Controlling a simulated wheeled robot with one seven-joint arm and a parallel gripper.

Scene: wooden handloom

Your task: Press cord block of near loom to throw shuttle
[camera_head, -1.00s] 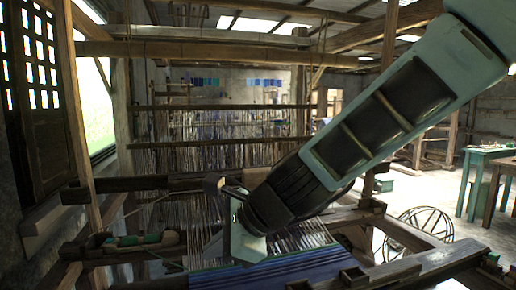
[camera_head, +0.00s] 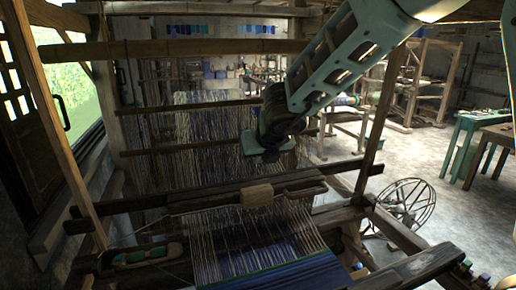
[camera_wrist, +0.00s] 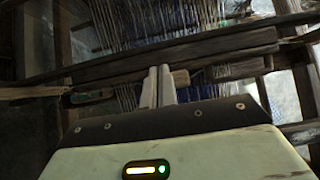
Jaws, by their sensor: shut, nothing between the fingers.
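The cord block (camera_head: 257,195), a small light-brown wooden block, sits at the middle of the near loom's dark beam (camera_head: 150,201), with a thin cord running left from it. My gripper (camera_head: 270,157) is above the block and slightly right of it in the head view, apart from it. In the wrist view my gripper (camera_wrist: 158,82) has its two pale fingers shut together and empty. The block (camera_wrist: 181,78) shows partly behind the right finger there. A green and brown shuttle (camera_head: 142,255) lies in the box at the loom's left end.
Warp threads (camera_head: 240,235) run to blue cloth (camera_head: 275,275) at the front. Upright posts (camera_head: 383,115) and cross beams frame the loom. A spoked wheel (camera_head: 408,203) and a green table (camera_head: 470,140) stand on the right, with open floor between.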

